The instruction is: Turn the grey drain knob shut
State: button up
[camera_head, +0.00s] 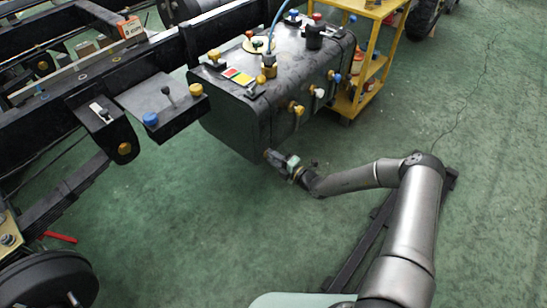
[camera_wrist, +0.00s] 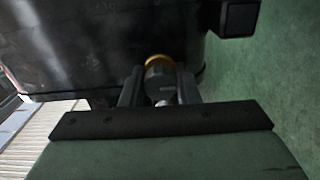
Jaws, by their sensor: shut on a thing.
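The grey drain knob (camera_wrist: 160,76) shows in the wrist view, with a yellow collar (camera_wrist: 159,61) behind it where it meets the black tank (camera_wrist: 85,45). My gripper (camera_wrist: 160,88) has one finger on each side of the knob and is shut on it. In the head view my gripper (camera_head: 271,156) reaches the lower front edge of the tank (camera_head: 232,115). The knob itself is hidden there, and its turn angle cannot be told.
Several small coloured knobs, such as a yellow one (camera_head: 296,108), stick out of the tank's face above my gripper. A yellow cart (camera_head: 372,70) stands behind the tank. Black chassis rails (camera_head: 60,130) lie at left.

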jog(key=o, duration=1)
jog(key=shift+c, duration=0.2)
jog(key=p+v, duration=0.3)
jog(key=v, duration=1.4)
jog(key=shift+s+d, duration=0.2)
